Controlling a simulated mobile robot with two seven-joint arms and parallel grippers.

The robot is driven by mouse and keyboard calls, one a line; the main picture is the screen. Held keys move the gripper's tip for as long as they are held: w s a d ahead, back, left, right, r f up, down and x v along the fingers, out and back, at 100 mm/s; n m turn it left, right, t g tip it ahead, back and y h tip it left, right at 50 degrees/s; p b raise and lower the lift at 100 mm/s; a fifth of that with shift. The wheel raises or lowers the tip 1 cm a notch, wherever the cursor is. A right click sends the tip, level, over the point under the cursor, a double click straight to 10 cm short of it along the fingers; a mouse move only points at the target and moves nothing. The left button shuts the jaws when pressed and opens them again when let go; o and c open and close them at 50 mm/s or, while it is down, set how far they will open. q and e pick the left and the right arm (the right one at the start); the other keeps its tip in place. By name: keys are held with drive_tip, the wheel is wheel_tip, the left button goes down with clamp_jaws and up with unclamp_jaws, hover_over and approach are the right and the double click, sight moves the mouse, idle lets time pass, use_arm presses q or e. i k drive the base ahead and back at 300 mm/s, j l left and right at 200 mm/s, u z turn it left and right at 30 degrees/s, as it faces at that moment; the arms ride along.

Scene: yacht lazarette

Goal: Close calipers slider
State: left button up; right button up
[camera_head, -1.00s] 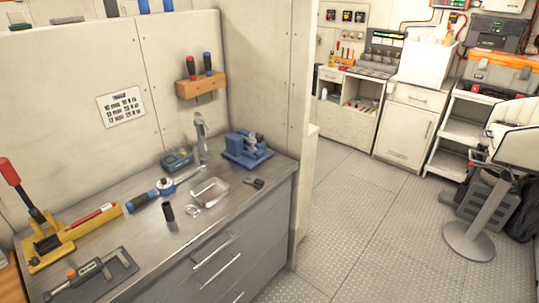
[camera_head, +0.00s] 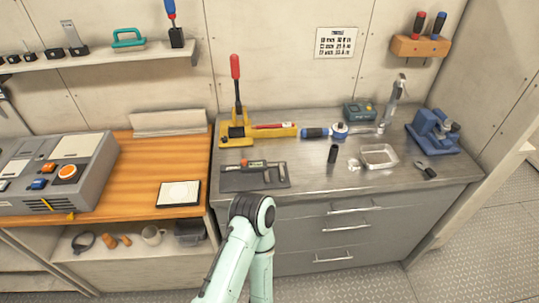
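The calipers (camera_head: 254,177) appear to be the flat dark grey tool lying near the front left of the metal counter (camera_head: 308,187). They have a long bar, a jaw-like end at the right and a small orange-and-black part on top. Whether the slider is open is too small to tell. One of my mint-green arms rises from the bottom centre, its dark joint just in front of the calipers. No gripper fingers show in the view.
A yellow press with a red lever (camera_head: 238,115) stands behind the calipers. A blue-handled tool (camera_head: 325,132), a black cylinder (camera_head: 332,154), a metal tray (camera_head: 379,156) and a blue vise (camera_head: 433,132) are to the right. A wooden bench (camera_head: 160,160) adjoins on the left.

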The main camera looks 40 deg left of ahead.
sight(247, 167)
drive_tip(key=j+u, duration=0.15)
drive_tip(key=u, duration=1.45)
